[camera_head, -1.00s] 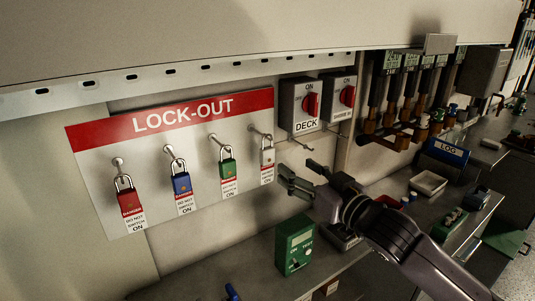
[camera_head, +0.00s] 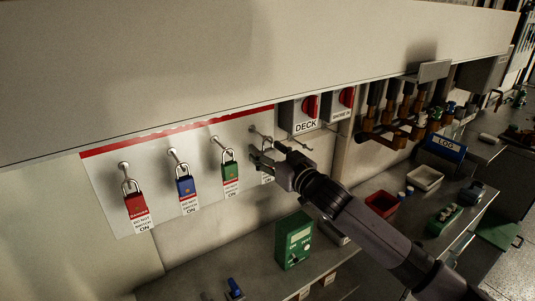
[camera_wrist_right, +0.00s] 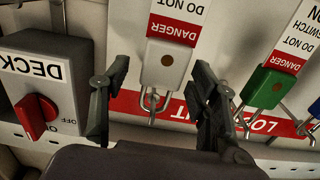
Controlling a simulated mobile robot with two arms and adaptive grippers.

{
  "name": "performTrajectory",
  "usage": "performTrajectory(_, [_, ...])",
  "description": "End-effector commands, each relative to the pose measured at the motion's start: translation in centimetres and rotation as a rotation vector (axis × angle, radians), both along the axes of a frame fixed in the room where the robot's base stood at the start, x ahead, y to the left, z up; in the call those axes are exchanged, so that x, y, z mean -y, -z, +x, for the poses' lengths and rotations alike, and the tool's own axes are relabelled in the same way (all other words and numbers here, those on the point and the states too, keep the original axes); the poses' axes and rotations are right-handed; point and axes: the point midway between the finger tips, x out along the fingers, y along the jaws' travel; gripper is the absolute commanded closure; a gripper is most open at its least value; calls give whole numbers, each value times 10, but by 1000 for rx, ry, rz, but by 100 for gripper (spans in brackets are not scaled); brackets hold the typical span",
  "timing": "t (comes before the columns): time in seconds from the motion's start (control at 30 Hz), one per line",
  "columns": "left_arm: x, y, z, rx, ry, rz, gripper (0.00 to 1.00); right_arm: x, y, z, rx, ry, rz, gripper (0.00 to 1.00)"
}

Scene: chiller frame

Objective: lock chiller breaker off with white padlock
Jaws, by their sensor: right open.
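The white padlock (camera_wrist_right: 168,62) hangs by its shackle from a peg on the lock-out board (camera_head: 110,170), the rightmost of the row. My right gripper (camera_head: 264,158) is open in front of it and hides most of it in the head view. In the right wrist view, the open fingers of my right gripper (camera_wrist_right: 160,78) stand on either side of the padlock, with gaps showing on both sides. Two grey breaker boxes with red knobs are right of the board: one marked DECK (camera_head: 299,118), the other (camera_head: 337,104) with a label too small to read. My left gripper is out of view.
Red (camera_head: 137,206), blue (camera_head: 186,186) and green (camera_head: 230,171) padlocks hang to the left on the board. An overhanging panel (camera_head: 250,60) covers the board's top. Below, a green tester (camera_head: 294,241) and a red tray (camera_head: 381,204) stand on the bench.

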Motion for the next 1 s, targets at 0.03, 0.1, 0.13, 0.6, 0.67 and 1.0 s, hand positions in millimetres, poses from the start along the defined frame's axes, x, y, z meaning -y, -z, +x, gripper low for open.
performTrajectory(0.03, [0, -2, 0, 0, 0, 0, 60, -2, 0, 3, -1, 0, -1, 45])
performTrajectory(0.1, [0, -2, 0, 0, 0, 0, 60, -3, 0, 5, 0, 0, -1, 45])
performTrajectory(0.13, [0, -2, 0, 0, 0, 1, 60, -4, 1, 5, 0, 0, -1, 45])
performTrajectory(0.6, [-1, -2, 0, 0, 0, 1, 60, -3, 1, 5, -1, 0, -1, 63])
performTrajectory(0.67, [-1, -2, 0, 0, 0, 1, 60, -3, 1, 5, -1, 0, -1, 67])
performTrajectory(1.0, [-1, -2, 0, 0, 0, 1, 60, -3, 1, 5, -1, 0, -1, 90])
